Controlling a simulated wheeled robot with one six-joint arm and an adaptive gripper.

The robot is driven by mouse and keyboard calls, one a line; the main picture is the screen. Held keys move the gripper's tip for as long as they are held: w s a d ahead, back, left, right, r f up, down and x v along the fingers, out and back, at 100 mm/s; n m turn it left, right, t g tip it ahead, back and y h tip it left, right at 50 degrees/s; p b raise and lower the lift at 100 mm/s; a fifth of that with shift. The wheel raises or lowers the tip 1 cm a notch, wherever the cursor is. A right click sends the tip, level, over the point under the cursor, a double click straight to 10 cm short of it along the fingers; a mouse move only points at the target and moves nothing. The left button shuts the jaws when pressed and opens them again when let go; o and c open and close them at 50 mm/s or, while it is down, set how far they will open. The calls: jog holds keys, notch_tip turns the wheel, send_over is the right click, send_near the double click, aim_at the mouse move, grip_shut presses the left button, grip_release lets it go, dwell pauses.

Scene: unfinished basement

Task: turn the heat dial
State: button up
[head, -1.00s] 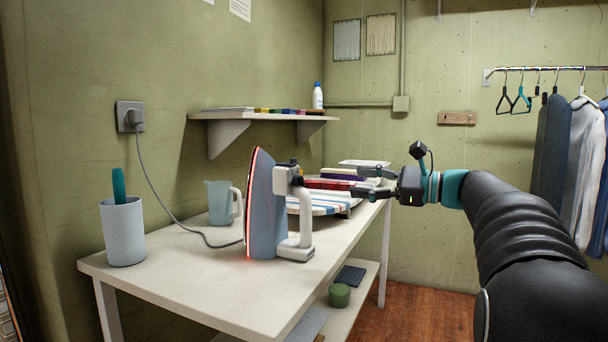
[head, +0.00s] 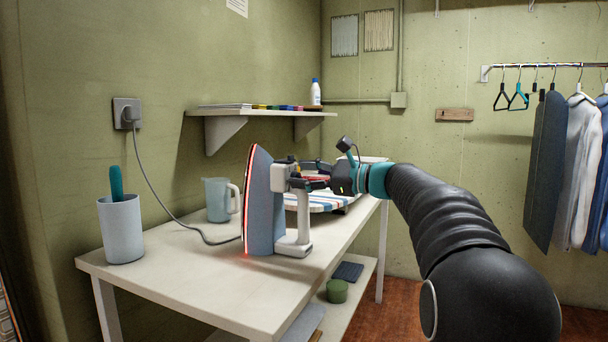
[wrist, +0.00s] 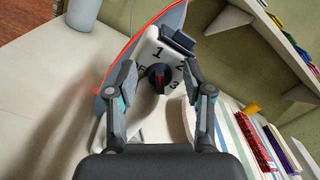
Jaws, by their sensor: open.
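The iron (head: 262,205) stands upright on its heel on the white table, its soleplate edge glowing red. My gripper (wrist: 160,85) is open, with one finger on each side of the dial in the wrist view. I cannot tell whether the fingers touch it. In the head view my gripper (head: 304,175) is at the iron's right side, and the dial is hidden there.
The iron's cord (head: 170,205) runs to a wall outlet (head: 127,113). A cup (head: 121,230) and a jug (head: 220,200) stand left of the iron. A striped cloth (head: 322,201) lies behind it. A shelf (head: 225,115) hangs above. The table's front is clear.

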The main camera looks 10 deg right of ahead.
jog(key=shift+a, duration=0.1)
grip_shut()
jog(key=shift+f+n+b, duration=0.3)
jog(key=shift+n+b, duration=0.4)
jog(key=shift+b, duration=0.05)
jog(key=shift+s+r+n+b, duration=0.1)
jog(key=shift+n+b, duration=0.35)
jog(key=shift+n, duration=0.45)
grip_release()
jog(key=v, duration=1.2)
